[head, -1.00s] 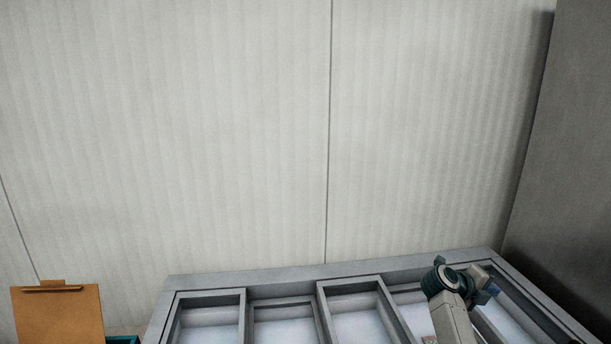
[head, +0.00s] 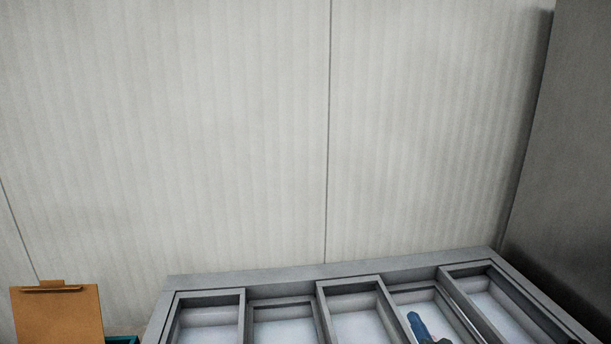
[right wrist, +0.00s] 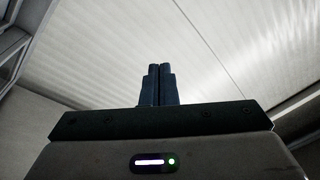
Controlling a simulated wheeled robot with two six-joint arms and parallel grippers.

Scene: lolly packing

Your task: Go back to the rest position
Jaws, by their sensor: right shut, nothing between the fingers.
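My right gripper (head: 417,325) shows at the bottom edge of the head view, its blue fingers pointing up over the grey compartmented cabinet (head: 280,272). In the right wrist view its two fingers (right wrist: 157,85) are pressed together, shut with nothing between them, in front of the pale ribbed wall. My left gripper is not in view.
The cabinet's open compartments span the lower middle and right. A brown clipboard (head: 57,315) stands at the lower left beside a teal edge (head: 122,340). A pale ribbed wall (head: 200,130) is behind, and a dark grey side wall (head: 575,170) is at the right.

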